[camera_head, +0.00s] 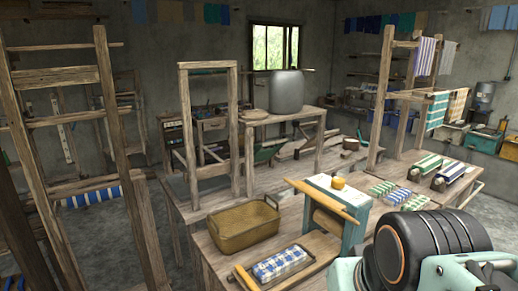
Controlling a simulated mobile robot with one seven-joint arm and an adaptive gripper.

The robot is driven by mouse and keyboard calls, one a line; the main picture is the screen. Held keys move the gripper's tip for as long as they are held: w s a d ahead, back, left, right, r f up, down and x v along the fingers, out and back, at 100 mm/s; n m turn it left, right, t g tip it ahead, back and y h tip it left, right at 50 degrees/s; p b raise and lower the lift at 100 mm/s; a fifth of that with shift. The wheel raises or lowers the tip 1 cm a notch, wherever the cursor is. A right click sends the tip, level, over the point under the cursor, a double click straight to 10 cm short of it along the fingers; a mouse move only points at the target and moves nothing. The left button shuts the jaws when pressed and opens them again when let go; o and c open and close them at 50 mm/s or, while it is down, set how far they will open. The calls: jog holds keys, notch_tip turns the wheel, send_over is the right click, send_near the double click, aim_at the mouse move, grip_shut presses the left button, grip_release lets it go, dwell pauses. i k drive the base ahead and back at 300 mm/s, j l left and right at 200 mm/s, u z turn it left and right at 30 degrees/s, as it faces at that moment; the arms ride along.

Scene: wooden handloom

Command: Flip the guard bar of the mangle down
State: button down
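The mangle (353,233) stands on the wooden table at lower centre right, with a teal body and a yellow-orange knob (338,183) on top. A pale wooden bar (318,194), which looks like the guard bar, slants across its upper front and sticks out to the left. It sits above the wooden roller (329,225). Its hinge cannot be made out. My arm fills the lower right corner, with a thick black joint and pale teal parts, to the right of the mangle and nearer the camera. My gripper's fingers do not show.
A wooden tray (243,277) with a blue-and-white checked cloth (281,263) lies in front of the mangle. A tan basket (243,224) stands to its left. Striped cloth rolls (426,165) lie at right. Wooden frames (236,130) rise behind, and a tall loom (101,100) stands at left.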

aim_at(318, 200)
jog(key=i+l, duration=0.15)
jog(key=i, duration=0.35)
jog(key=i+l, duration=0.15)
jog(key=i, duration=0.4)
jog(key=k+j+u, duration=0.25)
jog(key=i+l+z, duration=0.35)
jog(key=k, duration=0.05)
